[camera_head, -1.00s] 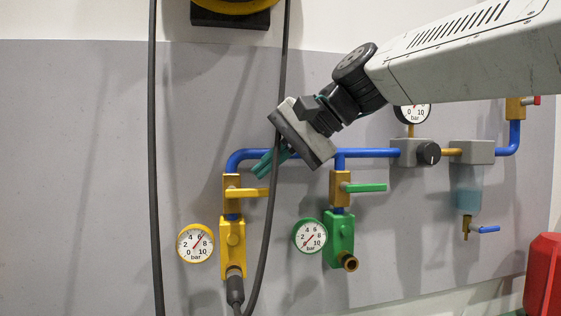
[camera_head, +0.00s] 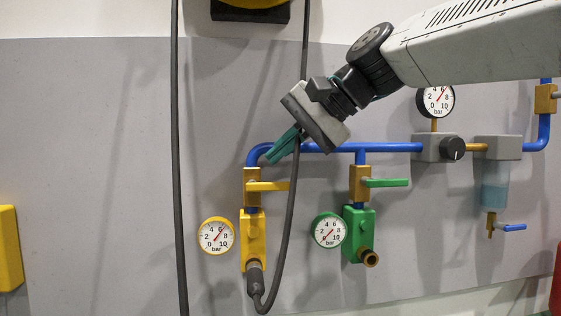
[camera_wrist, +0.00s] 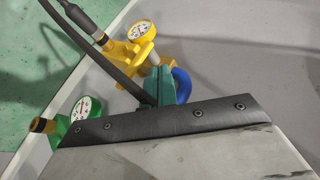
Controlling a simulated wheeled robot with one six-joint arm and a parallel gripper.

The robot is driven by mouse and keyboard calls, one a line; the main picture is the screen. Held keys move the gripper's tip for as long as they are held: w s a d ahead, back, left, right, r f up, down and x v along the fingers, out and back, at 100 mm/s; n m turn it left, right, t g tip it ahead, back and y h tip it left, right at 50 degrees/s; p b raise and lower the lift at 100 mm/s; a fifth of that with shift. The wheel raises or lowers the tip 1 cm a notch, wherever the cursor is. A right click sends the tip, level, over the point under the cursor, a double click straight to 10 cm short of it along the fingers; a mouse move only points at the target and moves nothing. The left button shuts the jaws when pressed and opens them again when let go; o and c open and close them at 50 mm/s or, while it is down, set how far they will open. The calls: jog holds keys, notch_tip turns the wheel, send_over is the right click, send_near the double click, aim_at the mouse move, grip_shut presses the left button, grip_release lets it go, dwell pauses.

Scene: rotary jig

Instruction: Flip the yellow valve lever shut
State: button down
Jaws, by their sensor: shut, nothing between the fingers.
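The yellow valve lever (camera_head: 270,186) points sideways to the right from its brass valve body (camera_head: 251,187), above the yellow block (camera_head: 253,238). My gripper (camera_head: 274,158) is shut and empty, its green fingers just above the lever and close to the blue pipe. I see no clear contact between fingers and lever.
A dark hose (camera_head: 291,215) hangs close to my gripper and plugs in below the yellow block. The green lever (camera_head: 388,183) and green block (camera_head: 357,235) are to the right. Blue pipe (camera_head: 390,148) runs along the top. The panel to the left is mostly clear.

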jog(key=v, duration=1.1)
jog(key=shift+w+d+f, duration=0.2)
jog(key=shift+d+f, duration=0.1)
jog(key=s+d+f+n+h, duration=0.1)
jog(key=s+d+f+h, duration=0.2)
jog(key=f, duration=0.6)
jog(key=s+d+f+g+h, duration=0.15)
jog(key=s+d+f, duration=0.3)
jog(key=f, duration=0.45)
jog(key=s+d+f+n+h, duration=0.1)
jog(key=s+d+f+h, duration=0.15)
jog(key=d+f, duration=0.4)
jog(key=s+d+f+h, duration=0.2)
jog(key=s+d+f, duration=0.2)
jog(key=s+f, duration=0.6)
notch_tip(320, 180, down, 2)
jog(key=shift+s+d+f+n, duration=0.1)
jog(key=shift+s+d+n, duration=0.2)
jog(key=shift+s+d, duration=0.1)
